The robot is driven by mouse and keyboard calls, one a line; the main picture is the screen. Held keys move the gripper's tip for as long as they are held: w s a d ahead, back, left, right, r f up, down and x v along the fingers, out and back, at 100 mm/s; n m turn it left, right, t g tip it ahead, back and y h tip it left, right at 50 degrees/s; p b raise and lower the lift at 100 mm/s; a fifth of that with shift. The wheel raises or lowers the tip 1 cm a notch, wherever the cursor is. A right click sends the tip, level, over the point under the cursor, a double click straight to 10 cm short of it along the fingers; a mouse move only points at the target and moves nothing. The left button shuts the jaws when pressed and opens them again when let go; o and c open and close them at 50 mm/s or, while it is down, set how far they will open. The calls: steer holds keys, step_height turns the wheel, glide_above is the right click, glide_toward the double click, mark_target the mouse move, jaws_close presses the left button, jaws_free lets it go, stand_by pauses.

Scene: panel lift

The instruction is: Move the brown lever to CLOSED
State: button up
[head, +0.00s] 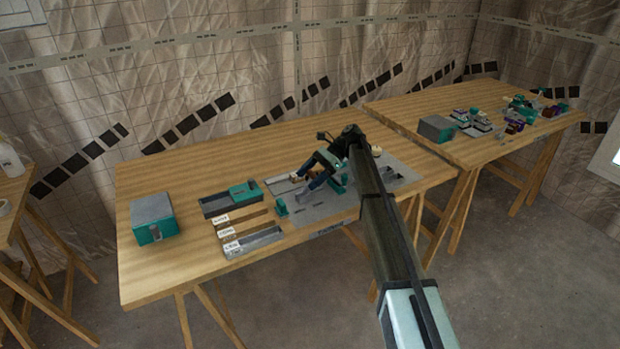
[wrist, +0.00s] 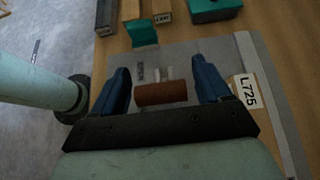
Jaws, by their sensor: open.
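In the wrist view, a short brown cylinder (wrist: 160,93), which looks like the lever's grip, lies crosswise over a grey plate (wrist: 185,52). My gripper (wrist: 161,66) is open, with one blue finger to each side of the brown grip and a visible gap at both ends. Pale marks or small parts show just beyond the grip, and a small dark label (wrist: 141,74) too blurred to read. In the head view, my gripper (head: 314,180) is low over the grey plate (head: 312,207); I cannot make out the brown lever there.
A tag reading L725 (wrist: 246,90) is right of the right finger. A teal block (wrist: 143,33) stands beyond the grip. In the head view, labelled trays (head: 252,243) and a grey-teal box (head: 153,218) are on the left. A second table (head: 475,150) holds more parts.

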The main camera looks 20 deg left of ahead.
mark_target(310, 175)
step_height(310, 175, up, 10)
steer(key=shift+f, duration=0.2)
stand_by(0.4)
